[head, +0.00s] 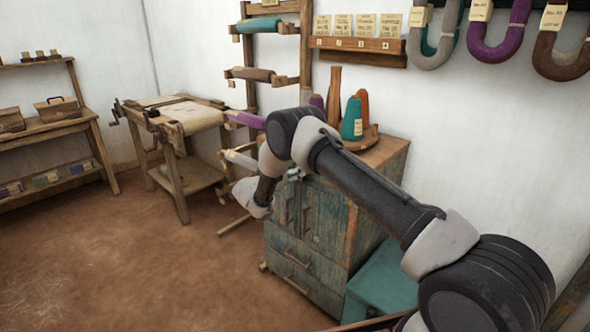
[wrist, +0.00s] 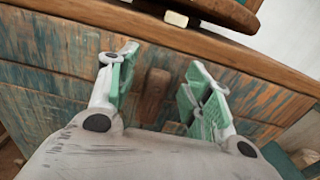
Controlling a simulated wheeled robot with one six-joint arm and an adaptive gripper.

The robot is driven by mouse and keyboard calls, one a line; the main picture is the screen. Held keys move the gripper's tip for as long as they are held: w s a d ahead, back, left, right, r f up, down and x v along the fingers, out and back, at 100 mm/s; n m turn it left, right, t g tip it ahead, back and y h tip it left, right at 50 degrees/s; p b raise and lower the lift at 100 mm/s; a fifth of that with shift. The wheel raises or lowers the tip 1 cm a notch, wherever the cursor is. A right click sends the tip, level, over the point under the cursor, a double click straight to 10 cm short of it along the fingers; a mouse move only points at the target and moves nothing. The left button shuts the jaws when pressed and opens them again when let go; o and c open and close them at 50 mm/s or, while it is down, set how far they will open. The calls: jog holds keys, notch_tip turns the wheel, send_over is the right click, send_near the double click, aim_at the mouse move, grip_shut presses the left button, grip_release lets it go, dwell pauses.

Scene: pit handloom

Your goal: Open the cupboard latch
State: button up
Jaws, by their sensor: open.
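The cupboard (head: 308,262) is wooden with worn blue-green paint and has doors above a drawer. Its painted front (wrist: 60,45) fills much of the wrist view under a brown top edge. The latch (wrist: 153,93), a small upright brown wooden piece, stands on that front. My gripper (wrist: 163,62) is open, with green-padded fingers either side of the latch in the picture. Gaps show between the latch and both pads; I cannot tell how far the fingers reach past it. In the head view my arm hides the latch and part of the upper doors.
Thread cones (head: 352,120) stand on a round wooden board on the cupboard top. A teal chest (head: 385,280) is beside the cupboard at the right. A rack with cloth rolls (head: 250,75) and a work table (head: 190,115) are to the left. The floor (head: 130,265) in front is clear.

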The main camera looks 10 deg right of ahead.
jog(key=shift+c, duration=0.4)
jog(key=c, duration=1)
jog(key=shift+o, duration=0.2)
jog(key=shift+d+m, duration=0.1)
jog(key=shift+m, duration=0.3)
jog(key=m, duration=0.5)
jog(key=s+f+m, duration=0.1)
jog(key=m, duration=0.5)
jog(key=d+f+m, duration=0.1)
jog(key=m, duration=0.5)
jog(key=shift+s, duration=0.2)
